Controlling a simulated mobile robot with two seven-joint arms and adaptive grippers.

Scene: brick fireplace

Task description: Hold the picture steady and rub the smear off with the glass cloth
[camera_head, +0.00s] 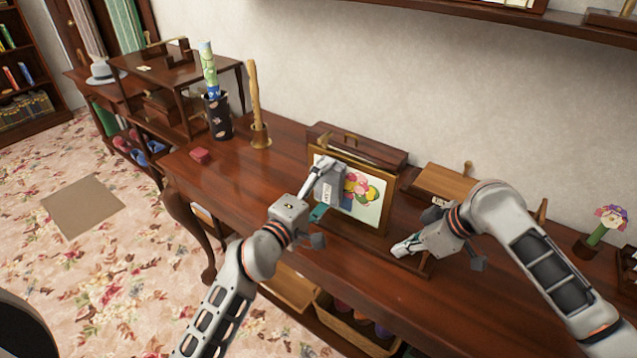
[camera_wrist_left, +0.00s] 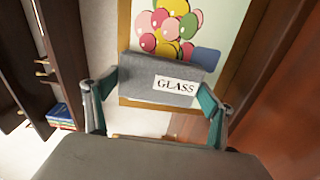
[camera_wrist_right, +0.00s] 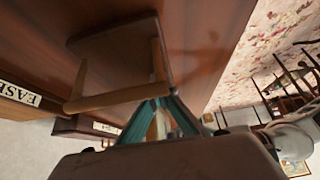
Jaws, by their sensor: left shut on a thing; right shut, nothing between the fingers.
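The picture (camera_head: 371,208), balloons in a gold frame, stands tilted back on the table. It also shows in the left wrist view (camera_wrist_left: 233,22). My left gripper (camera_head: 323,190) is shut on the grey glass cloth (camera_head: 329,183), at the picture's left side. The cloth, labelled GLASS, also shows in the left wrist view (camera_wrist_left: 170,72), covering part of the picture; I cannot tell if it touches. A blue-grey patch (camera_wrist_left: 206,58) shows beside the balloons; I cannot tell if it is the smear. My right gripper (camera_head: 398,249) is shut and empty, near the picture's lower right corner.
A wooden box (camera_head: 358,147) stands behind the picture, and a board (camera_head: 443,180) lies to its right. A wooden holder with a stick (camera_head: 260,137), a dark cup (camera_head: 218,118) and a red block (camera_head: 200,155) stand left. The table (camera_head: 345,265) is clear in front.

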